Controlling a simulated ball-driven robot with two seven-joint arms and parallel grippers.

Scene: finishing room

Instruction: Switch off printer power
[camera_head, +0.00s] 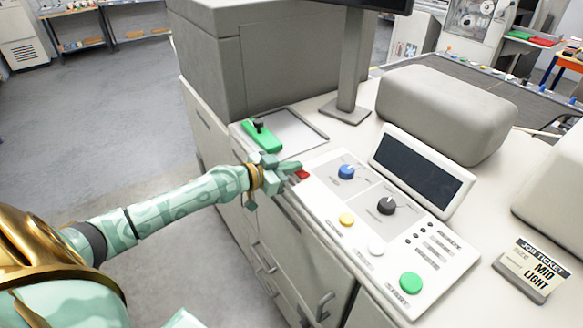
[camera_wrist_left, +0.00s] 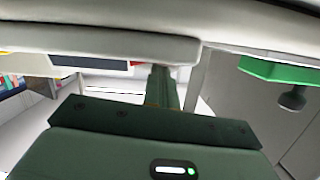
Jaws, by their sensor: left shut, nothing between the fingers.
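The printer's pale control panel (camera_head: 360,215) holds a red button or switch (camera_head: 303,175) at its left end, a blue knob (camera_head: 346,171), a black knob (camera_head: 386,206), and yellow (camera_head: 346,219), white (camera_head: 376,248) and green (camera_head: 410,282) buttons. My left gripper (camera_head: 297,167) is shut and empty, its tips right beside the red control; I cannot tell whether they touch it. The gripper partly covers that corner of the panel. In the left wrist view, the shut fingers (camera_wrist_left: 162,88) point at the pale panel edge. My right gripper is not in view.
A green block with a black knob (camera_head: 262,137) stands just behind my gripper and shows in the left wrist view (camera_wrist_left: 285,72). A dark screen (camera_head: 422,168), a monitor stand (camera_head: 349,75), a grey rounded housing (camera_head: 445,110) and a job ticket (camera_head: 530,268) surround the panel.

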